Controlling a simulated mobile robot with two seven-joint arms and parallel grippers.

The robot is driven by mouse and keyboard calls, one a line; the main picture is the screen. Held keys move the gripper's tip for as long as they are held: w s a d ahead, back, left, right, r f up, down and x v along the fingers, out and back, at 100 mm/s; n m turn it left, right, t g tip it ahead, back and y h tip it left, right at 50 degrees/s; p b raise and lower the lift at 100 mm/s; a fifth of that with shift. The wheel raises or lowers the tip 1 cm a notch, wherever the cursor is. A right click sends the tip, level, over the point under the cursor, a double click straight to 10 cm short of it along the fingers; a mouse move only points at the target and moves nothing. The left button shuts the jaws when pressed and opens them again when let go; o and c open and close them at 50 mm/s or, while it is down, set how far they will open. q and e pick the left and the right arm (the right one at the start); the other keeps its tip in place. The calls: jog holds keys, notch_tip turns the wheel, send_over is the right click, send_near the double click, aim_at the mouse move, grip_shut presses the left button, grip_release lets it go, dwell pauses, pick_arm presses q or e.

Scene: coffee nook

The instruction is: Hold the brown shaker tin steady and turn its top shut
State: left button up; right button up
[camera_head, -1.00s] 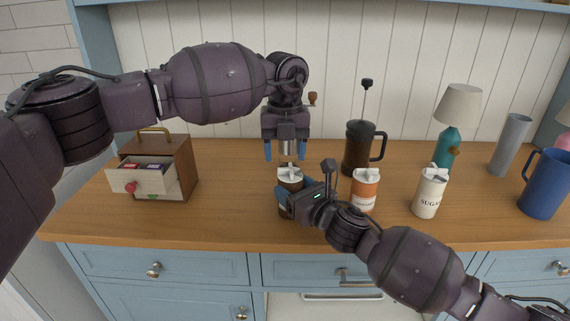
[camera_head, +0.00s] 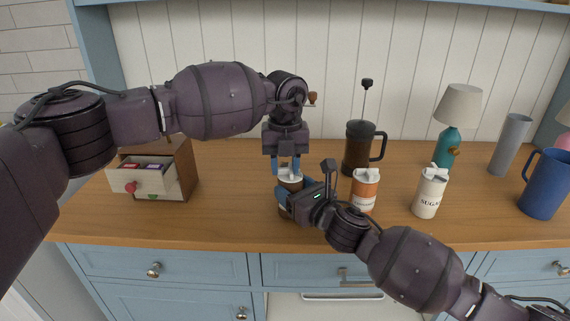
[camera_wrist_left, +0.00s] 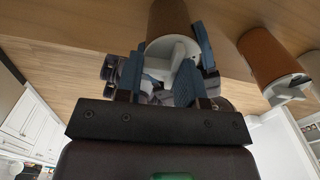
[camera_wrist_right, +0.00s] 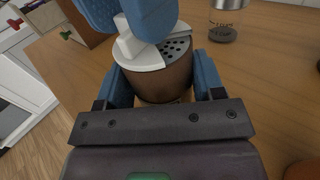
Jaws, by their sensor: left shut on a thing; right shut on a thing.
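The brown shaker tin (camera_head: 286,208) stands upright on the wooden counter. My right gripper (camera_wrist_right: 162,82) is shut on its body from the front, one blue finger on each side. The tin's white top (camera_wrist_right: 138,58) has a raised bar, and a cut-out at its right shows dark holes in the right wrist view. My left gripper (camera_head: 287,169) points straight down from above and is shut on the raised bar. The left wrist view also shows the white top (camera_wrist_left: 158,64) between the fingers. My right gripper hides part of the tin in the head view.
An orange-brown shaker (camera_head: 364,190) and a white sugar shaker (camera_head: 430,195) stand to the right. A dark French press (camera_head: 358,150) stands behind. A small wooden box (camera_head: 184,165) with an open drawer is at the left. A blue pitcher (camera_head: 545,185) is far right.

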pick_arm(q)
jog(key=shift+m, duration=0.4)
jog(key=m, duration=0.3)
jog(key=shift+w+m, duration=0.3)
jog(key=shift+m, duration=0.1)
jog(key=m, duration=0.4)
jog(key=shift+w+d, duration=0.15)
jog(key=shift+w, duration=0.05)
jog(key=m, duration=0.5)
jog(key=shift+w+d, duration=0.15)
jog(key=shift+d, duration=0.05)
jog(key=m, duration=0.4)
jog(key=shift+w+d+r, duration=0.1)
jog(key=shift+d, duration=0.1)
jog(key=shift+m, duration=0.3)
jog(key=o, duration=0.9)
jog(key=shift+o, duration=0.2)
